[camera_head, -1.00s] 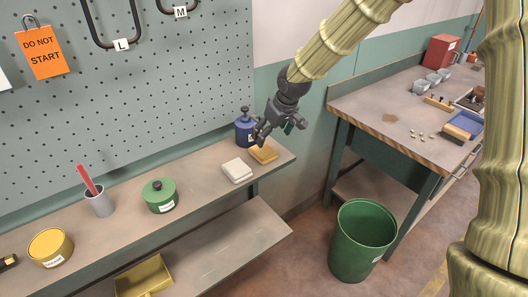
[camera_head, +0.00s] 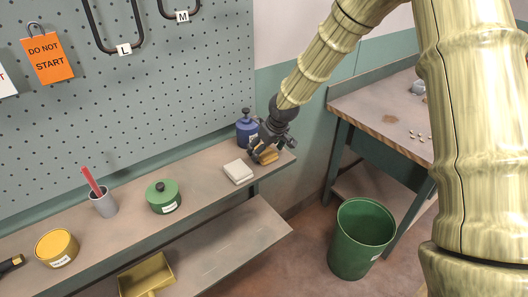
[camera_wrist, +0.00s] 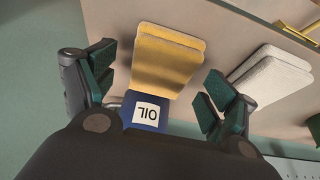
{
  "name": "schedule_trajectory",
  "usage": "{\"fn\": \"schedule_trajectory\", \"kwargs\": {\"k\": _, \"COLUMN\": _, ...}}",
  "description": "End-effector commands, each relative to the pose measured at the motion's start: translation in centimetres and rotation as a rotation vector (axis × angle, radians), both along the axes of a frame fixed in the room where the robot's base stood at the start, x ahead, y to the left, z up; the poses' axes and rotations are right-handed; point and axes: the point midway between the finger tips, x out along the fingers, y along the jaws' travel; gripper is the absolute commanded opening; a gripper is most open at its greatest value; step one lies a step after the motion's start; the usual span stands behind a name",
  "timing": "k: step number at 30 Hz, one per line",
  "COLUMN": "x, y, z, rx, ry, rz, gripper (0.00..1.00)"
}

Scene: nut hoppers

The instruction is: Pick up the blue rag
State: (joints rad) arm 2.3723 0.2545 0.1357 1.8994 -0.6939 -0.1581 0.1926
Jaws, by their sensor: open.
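I see no blue rag; the two folded cloths in view are yellow and white. The yellow cloth (camera_head: 268,158) lies near the right end of the shelf, partly hidden by my gripper (camera_head: 262,152). In the wrist view the yellow cloth (camera_wrist: 167,62) shows between the open fingers of my gripper (camera_wrist: 158,85), with nothing held. The white cloth (camera_head: 238,172) lies to its left; it also shows in the wrist view (camera_wrist: 270,78), outside the right finger. A blue oil can (camera_head: 245,128) stands just behind; its OIL label shows in the wrist view (camera_wrist: 146,113).
Along the shelf (camera_head: 205,180) to the left stand a green lidded tin (camera_head: 163,197), a grey cup (camera_head: 104,204) and a yellow tin (camera_head: 56,247). A pegboard (camera_head: 150,90) rises behind. A green bin (camera_head: 361,238) stands on the floor; a workbench (camera_head: 385,110) is at right.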

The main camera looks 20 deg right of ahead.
Motion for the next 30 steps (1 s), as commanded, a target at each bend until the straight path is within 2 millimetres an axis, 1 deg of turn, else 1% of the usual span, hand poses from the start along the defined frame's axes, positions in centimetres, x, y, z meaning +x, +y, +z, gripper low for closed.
{"fn": "schedule_trajectory", "kwargs": {"k": 6, "x": 0.39, "y": 0.16, "z": -0.93, "rx": 0.0, "ry": -0.001, "rz": 0.0, "gripper": 0.86}}
{"fn": "schedule_trajectory", "kwargs": {"k": 13, "x": 0.4, "y": 0.17, "z": -0.98, "rx": 0.0, "ry": -0.001, "rz": 0.0, "gripper": 0.86}}
{"fn": "schedule_trajectory", "kwargs": {"k": 21, "x": 0.39, "y": 0.14, "z": -0.97, "rx": 0.0, "ry": -0.001, "rz": 0.0, "gripper": 0.37}}
{"fn": "schedule_trajectory", "kwargs": {"k": 23, "x": 0.39, "y": 0.14, "z": -0.97, "rx": 0.0, "ry": -0.001, "rz": 0.0, "gripper": 0.37}}
{"fn": "schedule_trajectory", "kwargs": {"k": 24, "x": 0.38, "y": 0.14, "z": -0.96, "rx": 0.0, "ry": -0.001, "rz": 0.0, "gripper": 0.33}}
{"fn": "schedule_trajectory", "kwargs": {"k": 30, "x": 0.4, "y": 0.14, "z": -0.92, "rx": 0.0, "ry": -0.001, "rz": 0.0, "gripper": 0.33}}
